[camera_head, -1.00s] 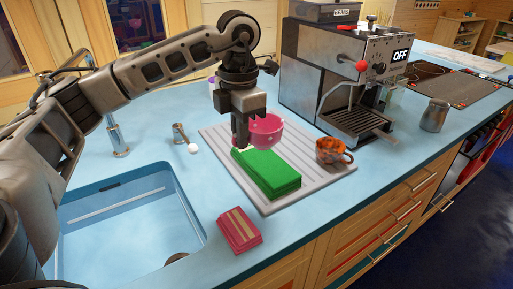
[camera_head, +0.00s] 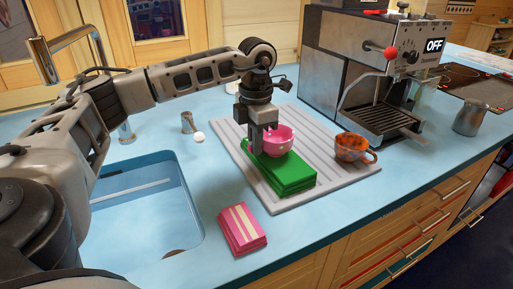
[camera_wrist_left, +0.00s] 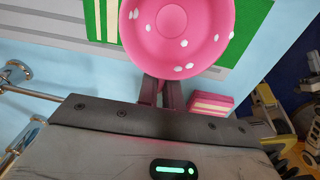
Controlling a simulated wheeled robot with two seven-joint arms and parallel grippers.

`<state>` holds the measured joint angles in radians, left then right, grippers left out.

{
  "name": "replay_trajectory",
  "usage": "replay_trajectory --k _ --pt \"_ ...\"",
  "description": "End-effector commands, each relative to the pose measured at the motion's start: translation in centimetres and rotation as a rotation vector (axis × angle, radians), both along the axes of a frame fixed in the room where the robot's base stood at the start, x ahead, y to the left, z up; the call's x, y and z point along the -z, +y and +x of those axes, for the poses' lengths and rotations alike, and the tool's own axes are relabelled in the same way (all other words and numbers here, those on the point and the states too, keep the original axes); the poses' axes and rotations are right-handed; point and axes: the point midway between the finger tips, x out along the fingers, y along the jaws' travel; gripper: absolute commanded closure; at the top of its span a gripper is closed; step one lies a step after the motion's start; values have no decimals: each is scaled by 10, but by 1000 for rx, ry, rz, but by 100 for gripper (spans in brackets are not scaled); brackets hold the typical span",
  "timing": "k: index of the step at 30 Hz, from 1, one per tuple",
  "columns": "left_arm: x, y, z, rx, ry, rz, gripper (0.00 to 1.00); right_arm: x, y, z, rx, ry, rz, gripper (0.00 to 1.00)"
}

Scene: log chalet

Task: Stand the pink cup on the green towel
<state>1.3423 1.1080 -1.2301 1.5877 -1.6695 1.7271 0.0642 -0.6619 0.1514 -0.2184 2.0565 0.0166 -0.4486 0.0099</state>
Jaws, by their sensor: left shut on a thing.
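The pink cup (camera_head: 279,141), with white dots, is in my left gripper (camera_head: 258,143), whose fingers are shut on its side. The cup looks roughly upright over the far part of the folded green towel (camera_head: 289,176). I cannot tell whether its base touches the towel. In the left wrist view the pink cup (camera_wrist_left: 178,35) is seen in front of the fingers (camera_wrist_left: 160,90), with green towel (camera_wrist_left: 250,18) on both sides of it. My right gripper is not in view.
The towel lies on a grey ribbed drain mat (camera_head: 237,147). An orange patterned cup (camera_head: 352,148) stands on its right side, near the coffee machine (camera_head: 365,75). A pink striped towel stack (camera_head: 242,229) lies in front, and the sink (camera_head: 150,205) is at left.

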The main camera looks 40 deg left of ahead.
Motion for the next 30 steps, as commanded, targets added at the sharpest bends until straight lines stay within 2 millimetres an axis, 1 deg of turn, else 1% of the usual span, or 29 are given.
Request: replay_trajectory --k 3,8,9,11,12,19,22,23,26,30 --pt "-3 0 0 0 -2 -1 100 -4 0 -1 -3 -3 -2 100" --pt "1 0 0 0 -1 0 100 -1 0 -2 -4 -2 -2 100" --pt "2 0 0 0 -1 0 90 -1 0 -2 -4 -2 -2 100" --pt "1 0 0 0 -1 0 73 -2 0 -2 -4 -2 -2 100" --pt "1 0 0 1 -1 0 71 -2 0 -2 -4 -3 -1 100" --pt "1 0 0 1 0 0 71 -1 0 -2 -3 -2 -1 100" --pt "-5 0 0 0 -1 0 71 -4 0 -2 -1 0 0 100" --pt "-6 -1 1 0 -2 -1 71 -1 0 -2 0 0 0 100" --pt "-20 -1 1 0 -4 -1 71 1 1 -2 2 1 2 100" --pt "-50 -2 2 2 -6 -2 71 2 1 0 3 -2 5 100"
